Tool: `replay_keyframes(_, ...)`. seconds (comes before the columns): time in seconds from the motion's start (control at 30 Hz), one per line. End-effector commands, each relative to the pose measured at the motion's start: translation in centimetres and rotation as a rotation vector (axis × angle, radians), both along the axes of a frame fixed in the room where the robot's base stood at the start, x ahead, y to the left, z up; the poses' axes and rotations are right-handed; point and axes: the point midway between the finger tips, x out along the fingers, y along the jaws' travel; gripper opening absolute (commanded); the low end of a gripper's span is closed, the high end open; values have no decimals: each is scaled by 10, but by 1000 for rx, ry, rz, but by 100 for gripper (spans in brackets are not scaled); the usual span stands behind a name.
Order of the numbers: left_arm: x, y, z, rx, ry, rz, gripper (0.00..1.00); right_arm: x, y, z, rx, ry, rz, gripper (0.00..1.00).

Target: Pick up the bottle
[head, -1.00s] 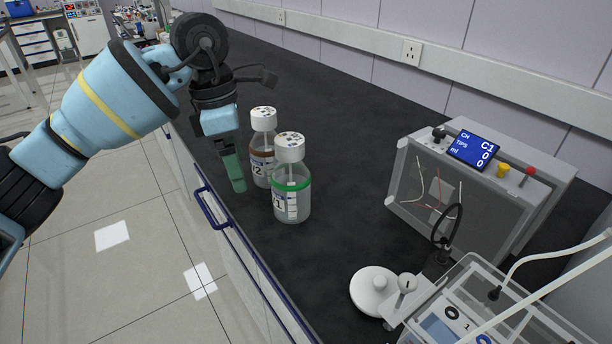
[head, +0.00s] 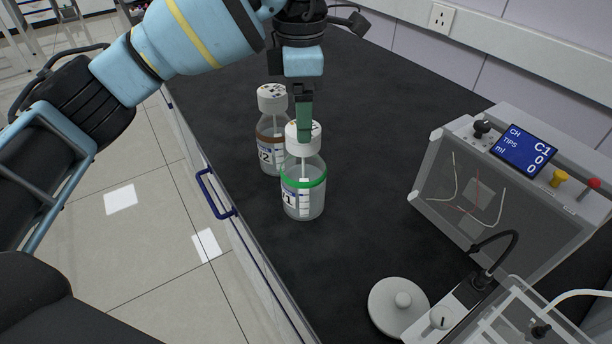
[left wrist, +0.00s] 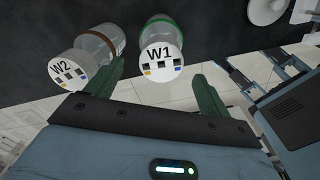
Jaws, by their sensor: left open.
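A clear bottle with a green ring and white cap (head: 303,185) stands upright on the black bench. A second bottle with a brown ring and white cap (head: 271,135) stands just behind it to the left. My left gripper (head: 304,120) points down at the green-ringed bottle's cap, one green finger overlapping it in the head view. In the left wrist view the fingers are open (left wrist: 160,88), with the cap marked W1 (left wrist: 161,55) ahead of the gap between them. The cap marked W2 (left wrist: 76,70) is outside the left finger. Nothing is held. My right gripper is not in view.
The black bench (head: 350,260) is clear around the bottles. A grey device with a blue screen (head: 525,150) stands at the right. A white round-based item (head: 398,308) and a clear-walled unit lie at the front right. A wall runs behind.

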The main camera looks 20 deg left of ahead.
Motion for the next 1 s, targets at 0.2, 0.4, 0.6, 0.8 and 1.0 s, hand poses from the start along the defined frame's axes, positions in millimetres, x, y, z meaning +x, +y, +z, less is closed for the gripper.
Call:
replay_keyframes(0.2, 0, 0, -19, 0, 2, 0, 81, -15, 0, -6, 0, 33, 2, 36)
replay_keyframes(0.4, 0, 0, -27, 0, 1, 0, 81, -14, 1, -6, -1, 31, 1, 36)
replay_keyframes(0.6, 0, -2, -39, 0, 2, -1, 81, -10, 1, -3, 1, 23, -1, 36)
replay_keyframes(0.8, 0, -4, -67, 0, 2, 0, 81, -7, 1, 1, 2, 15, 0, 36)
replay_keyframes(1.0, 1, -4, -78, 0, 0, 0, 81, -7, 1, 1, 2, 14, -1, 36)
